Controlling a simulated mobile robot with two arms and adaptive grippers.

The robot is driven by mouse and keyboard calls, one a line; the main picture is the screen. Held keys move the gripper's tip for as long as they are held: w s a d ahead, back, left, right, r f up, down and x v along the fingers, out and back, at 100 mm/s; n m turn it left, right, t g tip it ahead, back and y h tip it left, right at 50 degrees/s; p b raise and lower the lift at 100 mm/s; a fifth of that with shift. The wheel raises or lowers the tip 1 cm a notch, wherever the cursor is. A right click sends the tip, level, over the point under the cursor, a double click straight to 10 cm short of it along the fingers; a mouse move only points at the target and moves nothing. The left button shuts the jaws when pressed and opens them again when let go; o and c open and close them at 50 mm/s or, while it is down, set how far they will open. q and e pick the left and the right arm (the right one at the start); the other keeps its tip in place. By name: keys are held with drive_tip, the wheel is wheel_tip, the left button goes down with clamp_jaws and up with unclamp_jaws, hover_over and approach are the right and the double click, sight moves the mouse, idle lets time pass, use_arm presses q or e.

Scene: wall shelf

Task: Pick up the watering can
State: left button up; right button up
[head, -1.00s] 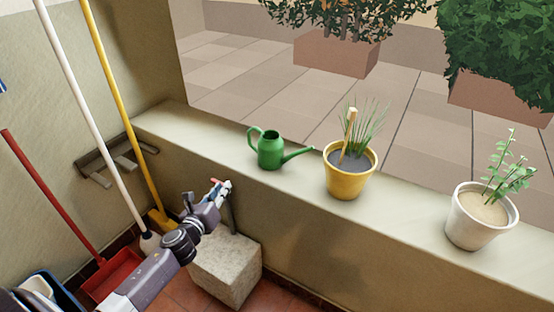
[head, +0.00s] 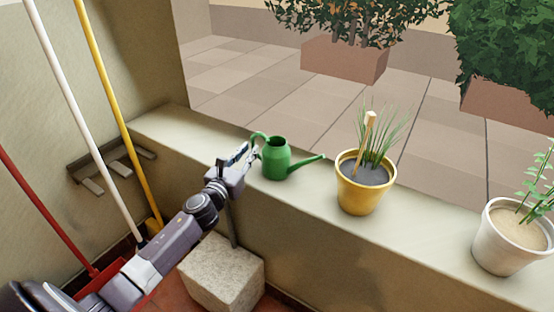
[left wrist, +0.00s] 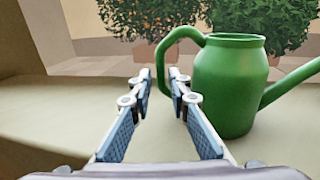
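The green watering can (head: 277,159) stands upright on the ledge (head: 175,128), with its handle toward the left and its spout toward the right. It also shows close up in the left wrist view (left wrist: 228,88). My left gripper (head: 249,152) is just left of the can, by its handle. My right gripper is not in view.
A yellow pot (head: 359,194) with grass and a white pot (head: 508,238) stand on the ledge to the right. A stone block (head: 222,275) sits below my left arm. Broom handles and a wall rack (head: 112,165) are at the left. The ledge's left end is clear.

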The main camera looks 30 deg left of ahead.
use_arm(q)
drive_tip(key=w, duration=0.3)
drive_tip(key=shift+w+a+f, duration=0.1)
drive_tip(key=shift+w+a, duration=0.05)
clamp_jaws()
idle(0.4)
